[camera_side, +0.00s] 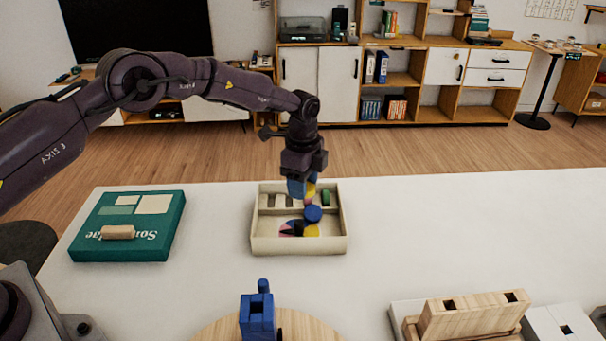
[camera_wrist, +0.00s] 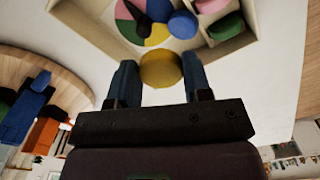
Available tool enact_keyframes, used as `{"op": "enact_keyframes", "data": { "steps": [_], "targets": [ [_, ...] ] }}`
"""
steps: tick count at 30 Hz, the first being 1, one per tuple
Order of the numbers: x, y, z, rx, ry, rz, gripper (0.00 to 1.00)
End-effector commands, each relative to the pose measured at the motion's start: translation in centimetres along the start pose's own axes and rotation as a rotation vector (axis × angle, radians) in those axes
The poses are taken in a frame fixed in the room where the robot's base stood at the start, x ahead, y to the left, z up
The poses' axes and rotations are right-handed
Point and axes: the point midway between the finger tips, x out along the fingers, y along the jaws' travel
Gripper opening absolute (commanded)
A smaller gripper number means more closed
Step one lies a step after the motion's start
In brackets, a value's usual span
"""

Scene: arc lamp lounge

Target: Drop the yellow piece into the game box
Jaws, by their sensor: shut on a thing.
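The yellow piece (camera_wrist: 160,69) is a round disc held between the two blue fingertips of my gripper (camera_wrist: 159,80) in the wrist view. In the side view my gripper (camera_side: 302,189) points down over the far part of the game box, and a bit of the yellow piece (camera_side: 311,190) shows beside the fingers. The game box (camera_side: 300,246) is a cream open tray with low walls and compartments. It also shows in the wrist view (camera_wrist: 95,32), its wall close to the piece. The gap in height between piece and box is hard to judge.
The box holds a blue disc (camera_side: 313,214), a green piece (camera_side: 326,198) and a multicoloured wheel (camera_side: 290,229). A teal box (camera_side: 120,249) with a wooden cylinder (camera_side: 118,232) lies left. A blue toy (camera_side: 257,316) stands in front; wooden blocks (camera_side: 470,317) lie front right.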

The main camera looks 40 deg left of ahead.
Motion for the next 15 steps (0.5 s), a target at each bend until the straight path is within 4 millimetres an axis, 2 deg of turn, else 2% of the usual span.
{"op": "enact_keyframes", "data": {
  "steps": [7,8,11,15],
  "targets": [
    [0.04,-0.01,0.00,0.000,0.000,-0.001,0.23],
    [0.04,-0.01,-0.01,0.000,0.000,-0.001,0.52],
    [0.03,-0.01,-0.01,0.000,0.000,-0.001,0.75],
    [0.02,-0.02,-0.01,0.000,0.000,-0.001,0.75]
  ]
}}
